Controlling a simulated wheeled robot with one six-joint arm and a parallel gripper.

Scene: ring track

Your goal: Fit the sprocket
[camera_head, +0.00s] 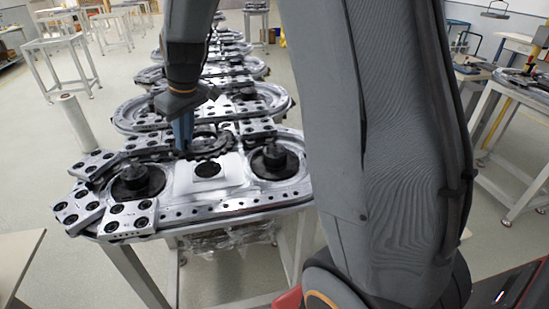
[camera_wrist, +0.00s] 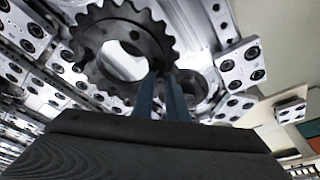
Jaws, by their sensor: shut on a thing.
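The dark toothed sprocket (camera_wrist: 125,22) fills the upper left of the wrist view, with a large round hole in its middle. My gripper (camera_wrist: 165,84) is shut on its near rim, both blue fingers close together. In the head view my gripper (camera_head: 183,148) points down over the ring-track table, with the sprocket (camera_head: 213,146) beside its fingertips. Two dark round hubs, left (camera_head: 138,180) and right (camera_head: 273,160), stand on the silver track plate (camera_head: 225,205). A pale square plate with a dark round hole (camera_head: 207,169) lies between them. The gap beneath the sprocket cannot be judged.
Silver blocks with black holes (camera_head: 128,217) crowd the table's left end, some jutting past its edge. More ring-track tables stand in a row behind. A white cylinder (camera_head: 75,122) stands left of the table.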

